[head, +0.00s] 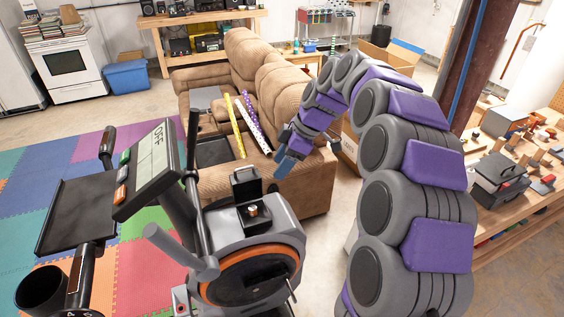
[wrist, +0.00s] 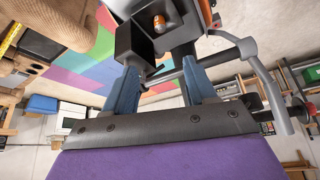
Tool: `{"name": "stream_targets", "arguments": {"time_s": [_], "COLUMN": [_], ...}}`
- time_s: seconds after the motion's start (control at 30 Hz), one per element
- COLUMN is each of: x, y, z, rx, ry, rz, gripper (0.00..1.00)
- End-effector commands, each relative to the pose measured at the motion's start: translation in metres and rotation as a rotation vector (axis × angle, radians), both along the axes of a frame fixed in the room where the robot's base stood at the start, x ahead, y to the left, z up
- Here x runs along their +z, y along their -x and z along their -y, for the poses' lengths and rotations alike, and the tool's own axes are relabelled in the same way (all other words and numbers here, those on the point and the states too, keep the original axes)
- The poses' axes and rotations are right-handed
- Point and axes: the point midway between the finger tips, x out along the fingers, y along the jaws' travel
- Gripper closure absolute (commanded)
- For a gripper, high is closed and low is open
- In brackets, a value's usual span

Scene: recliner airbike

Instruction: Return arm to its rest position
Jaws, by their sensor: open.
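My arm arches up on the right of the head view and bends down toward the middle. My gripper (head: 284,164) hangs at its end, beside the brown recliner sofa (head: 308,190) and behind the grey exercise bike (head: 236,238) as seen from the head. In the wrist view, my gripper (wrist: 161,88) has its two blue fingers apart, with nothing held between them. The bike (wrist: 182,28) shows beyond the fingers, with a black box and a copper-coloured knob. Whether a finger touches the bike or the sofa cannot be told.
The bike's display (head: 152,155) reads OFF. Wrapping rolls (head: 247,125) lie on the sofa. A wooden workbench (head: 515,215) with tools stands right of my arm. A steel post (head: 478,55) rises behind the arm. Coloured floor mats (head: 95,150) lie open at left.

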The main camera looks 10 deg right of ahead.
Motion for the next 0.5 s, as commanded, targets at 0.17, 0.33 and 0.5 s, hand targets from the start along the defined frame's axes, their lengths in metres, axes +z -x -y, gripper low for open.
{"name": "stream_targets", "arguments": {"time_s": [0.17,0.33,0.5], "x": [0.000,0.000,0.003], "y": [0.000,0.000,0.015], "z": [0.000,0.000,-0.005], "rx": [0.000,0.000,-0.033], "ry": [0.000,0.000,0.007], "rz": [0.000,0.000,-0.030], "gripper": [0.44,0.44,0.44]}}
